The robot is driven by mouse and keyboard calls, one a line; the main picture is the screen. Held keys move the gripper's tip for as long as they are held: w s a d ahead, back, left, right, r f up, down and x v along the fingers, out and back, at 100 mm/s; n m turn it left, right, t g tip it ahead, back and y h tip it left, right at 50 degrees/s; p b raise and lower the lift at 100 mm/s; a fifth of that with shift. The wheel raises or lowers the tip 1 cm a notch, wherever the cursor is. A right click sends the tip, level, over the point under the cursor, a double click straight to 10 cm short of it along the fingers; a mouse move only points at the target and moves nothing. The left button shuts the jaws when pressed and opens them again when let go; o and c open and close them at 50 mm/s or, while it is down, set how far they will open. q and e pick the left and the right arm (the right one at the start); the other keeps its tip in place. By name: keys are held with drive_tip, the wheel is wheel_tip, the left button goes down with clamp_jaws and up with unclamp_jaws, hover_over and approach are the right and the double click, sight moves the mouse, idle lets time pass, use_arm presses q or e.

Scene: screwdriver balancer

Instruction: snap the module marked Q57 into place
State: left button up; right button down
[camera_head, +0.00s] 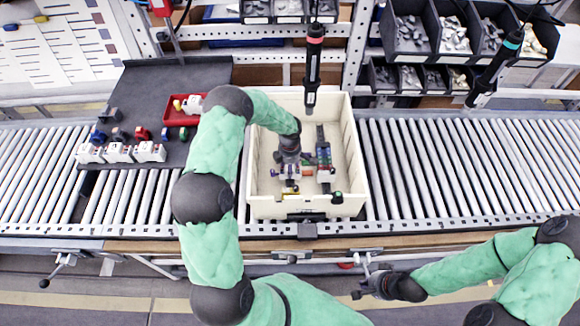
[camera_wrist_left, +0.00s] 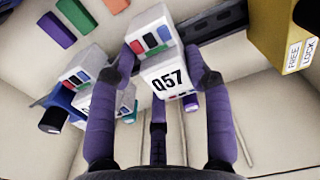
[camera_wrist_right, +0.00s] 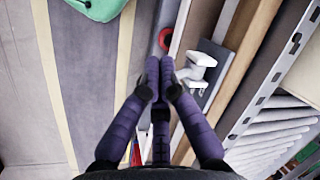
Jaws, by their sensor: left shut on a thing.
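The white module marked Q57 (camera_wrist_left: 168,78) has coloured and dark patches on its top face. It sits between the fingers of my left gripper (camera_wrist_left: 160,62), which is shut on it. A dark rail (camera_wrist_left: 222,22) runs right behind the module; I cannot tell whether the module is seated on it. In the head view my left gripper (camera_head: 290,166) reaches down into the cream crate (camera_head: 258,208) and partly hides what it holds. My right gripper (camera_wrist_right: 161,80) is shut and empty, outside the crate; it also shows in the head view (camera_head: 368,287) low right of the crate.
More white modules (camera_wrist_left: 100,100) stand left of Q57, and a yellow FREE LOCK block (camera_wrist_left: 285,35) stands to its right. Several white modules (camera_head: 118,153) and a red tray (camera_head: 182,110) lie on the dark mat (camera_head: 150,78). A screwdriver (camera_head: 313,60) hangs over the crate.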

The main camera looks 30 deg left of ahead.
use_arm(q)
drive_tip(key=shift+b, duration=0.4)
idle(0.3)
drive_tip(key=o, duration=1.4)
wheel_tip(320, 180, up, 12)
drive_tip(key=shift+r, duration=0.1)
drive_tip(key=shift+r+p, duration=2.8)
drive_tip(key=shift+r, duration=3.15)
